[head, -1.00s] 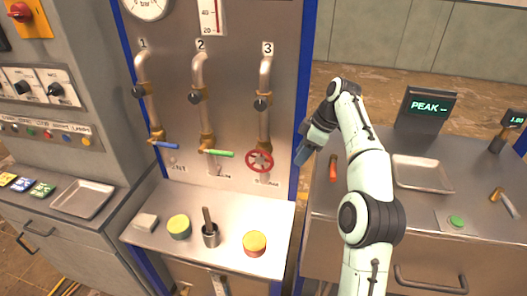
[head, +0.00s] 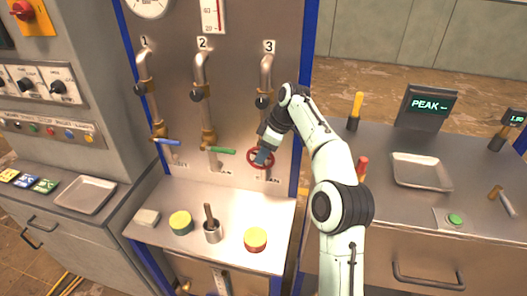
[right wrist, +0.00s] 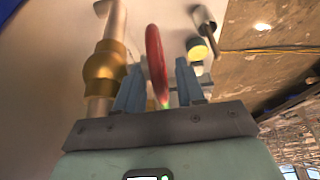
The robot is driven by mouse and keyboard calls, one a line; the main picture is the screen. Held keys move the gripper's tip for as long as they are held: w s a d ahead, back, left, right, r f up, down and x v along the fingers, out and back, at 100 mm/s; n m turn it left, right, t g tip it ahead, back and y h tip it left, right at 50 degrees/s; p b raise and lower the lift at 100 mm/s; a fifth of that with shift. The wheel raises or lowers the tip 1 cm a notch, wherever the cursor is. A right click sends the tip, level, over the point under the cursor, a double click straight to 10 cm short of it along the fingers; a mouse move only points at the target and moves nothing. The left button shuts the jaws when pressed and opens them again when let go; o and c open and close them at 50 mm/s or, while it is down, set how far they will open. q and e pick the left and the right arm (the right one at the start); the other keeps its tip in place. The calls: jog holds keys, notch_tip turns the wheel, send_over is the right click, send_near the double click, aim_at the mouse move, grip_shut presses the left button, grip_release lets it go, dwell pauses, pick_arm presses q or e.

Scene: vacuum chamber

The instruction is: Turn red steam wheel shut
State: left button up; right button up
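The red steam wheel (head: 250,159) is on the third pipe of the upright metal panel, under label 3. My right gripper (head: 262,158) is in front of it in the head view and hides part of it. In the right wrist view the wheel shows nearly edge-on as a red rim (right wrist: 156,62) between my right gripper's two blue-grey fingers (right wrist: 158,88). The fingers stand apart, with a gap visible on each side of the rim, so the gripper looks open. The left gripper is not in view.
The brass pipe fitting (right wrist: 105,68) is close beside the left finger. A shelf below holds a red-and-yellow round piece (head: 255,239) and a metal cup (head: 212,233).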

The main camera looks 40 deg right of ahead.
jog(key=shift+w, duration=0.1)
grip_shut()
jog(key=t+y+b, duration=0.1)
jog(key=s+f+t+y+b, duration=0.1)
jog(key=b, duration=0.1)
jog(key=shift+d+t, duration=0.4)
jog(key=shift+y+b, duration=0.3)
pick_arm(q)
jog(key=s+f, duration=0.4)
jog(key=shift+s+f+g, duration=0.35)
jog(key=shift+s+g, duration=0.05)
pick_arm(e)
jog(key=shift+r, duration=0.15)
grip_release()
jog(key=shift+r, duration=0.1)
